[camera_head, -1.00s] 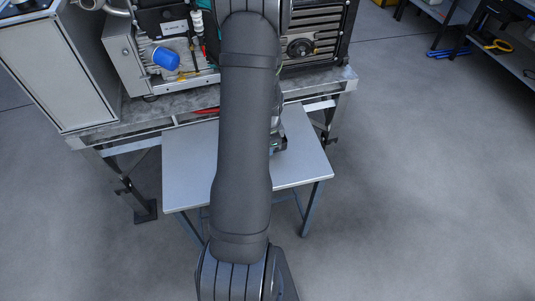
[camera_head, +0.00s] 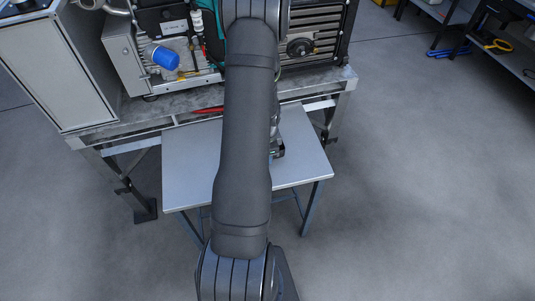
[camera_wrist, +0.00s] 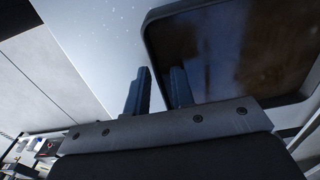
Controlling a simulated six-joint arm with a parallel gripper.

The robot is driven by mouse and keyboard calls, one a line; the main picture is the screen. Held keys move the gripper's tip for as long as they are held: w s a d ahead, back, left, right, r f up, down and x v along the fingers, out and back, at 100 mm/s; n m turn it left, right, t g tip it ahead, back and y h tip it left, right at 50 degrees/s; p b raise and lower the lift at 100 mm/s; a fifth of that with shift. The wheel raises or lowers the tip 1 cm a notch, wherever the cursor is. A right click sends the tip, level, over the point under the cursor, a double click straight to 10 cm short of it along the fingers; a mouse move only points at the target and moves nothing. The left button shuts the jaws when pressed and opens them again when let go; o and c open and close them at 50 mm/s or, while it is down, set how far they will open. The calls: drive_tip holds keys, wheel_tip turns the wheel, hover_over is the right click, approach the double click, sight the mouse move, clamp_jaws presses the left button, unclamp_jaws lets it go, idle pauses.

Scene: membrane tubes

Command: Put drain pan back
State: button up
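In the wrist view my gripper (camera_wrist: 160,92) has its two dark fingers apart, with a visible gap and nothing seen between them. A dark, shiny tray-like thing with a rounded rim, perhaps the drain pan (camera_wrist: 225,50), fills the upper right. The right finger overlaps its near left edge in the picture; the left finger is outside that edge. I cannot tell whether either finger touches it. In the head view my arm hides the gripper's fingertips and I cannot make out the pan.
A small grey table (camera_head: 190,165) stands below my arm, before a metal bench (camera_head: 200,97) carrying machinery with a blue cylinder (camera_head: 166,58). A red thing (camera_head: 208,110) shows at the bench's front edge. A white cabinet (camera_head: 62,75) is at left.

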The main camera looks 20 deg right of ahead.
drive_tip(key=shift+r, duration=0.1)
wheel_tip(320, 180, up, 12)
idle(0.8)
drive_tip(key=shift+f, duration=4.6)
